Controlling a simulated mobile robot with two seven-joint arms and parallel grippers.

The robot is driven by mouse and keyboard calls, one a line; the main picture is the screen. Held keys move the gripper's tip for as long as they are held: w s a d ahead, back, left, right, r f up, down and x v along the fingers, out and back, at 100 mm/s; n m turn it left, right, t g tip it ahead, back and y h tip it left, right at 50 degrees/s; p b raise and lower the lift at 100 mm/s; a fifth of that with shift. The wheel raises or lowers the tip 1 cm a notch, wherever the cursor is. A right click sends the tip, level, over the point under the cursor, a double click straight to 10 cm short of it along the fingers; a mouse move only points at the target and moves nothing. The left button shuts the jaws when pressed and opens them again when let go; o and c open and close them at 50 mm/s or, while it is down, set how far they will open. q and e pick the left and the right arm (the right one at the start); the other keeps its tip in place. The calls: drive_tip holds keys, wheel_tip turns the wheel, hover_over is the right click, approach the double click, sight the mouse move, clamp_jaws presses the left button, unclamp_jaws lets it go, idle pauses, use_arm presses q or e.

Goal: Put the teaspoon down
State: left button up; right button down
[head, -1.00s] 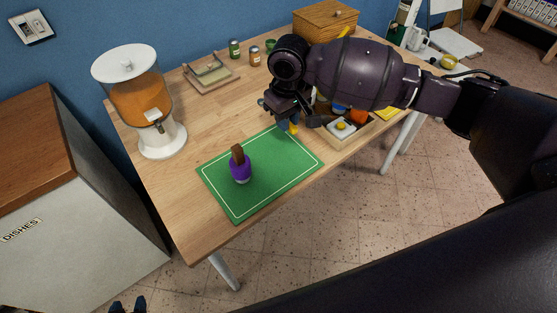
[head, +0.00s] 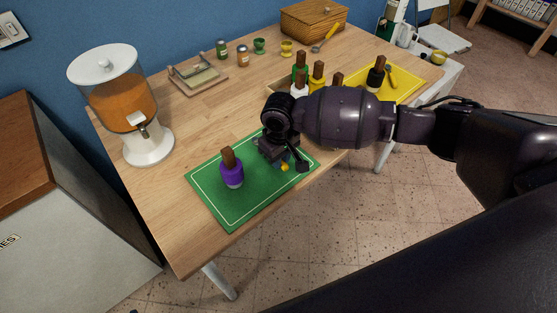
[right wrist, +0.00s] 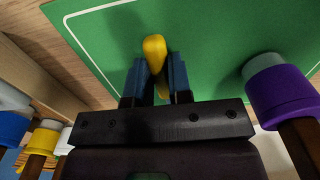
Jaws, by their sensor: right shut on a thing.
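My right gripper (head: 287,163) is over the right part of the green mat (head: 240,208). It is shut on the teaspoon, whose yellow end (head: 284,168) shows below the fingers. In the right wrist view the yellow end (right wrist: 154,48) sticks out between the blue fingertips (right wrist: 156,80), over the green mat (right wrist: 215,35); the rest of the teaspoon is mostly hidden. I cannot tell whether it touches the mat. My left gripper is not in view.
A purple bottle with a brown top (head: 232,172) stands on the mat, left of my right gripper. Several similar bottles stand behind my right arm. A yellow tray (head: 408,88) lies to the right, and a drink dispenser (head: 147,148) stands at the left. The mat's front part is clear.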

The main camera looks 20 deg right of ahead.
drive_tip(key=shift+f, duration=0.75)
drive_tip(key=shift+r, duration=0.1)
drive_tip(key=shift+f, duration=0.2)
drive_tip(key=c, duration=1.1)
unclamp_jaws()
drive_tip(key=shift+o, duration=0.3)
drive_tip(key=shift+r, duration=0.2)
use_arm(q)
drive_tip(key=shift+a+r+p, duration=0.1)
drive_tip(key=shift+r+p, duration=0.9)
drive_tip(key=shift+p, duration=0.4)
use_arm(e)
wheel_tip(320, 180, up, 12)
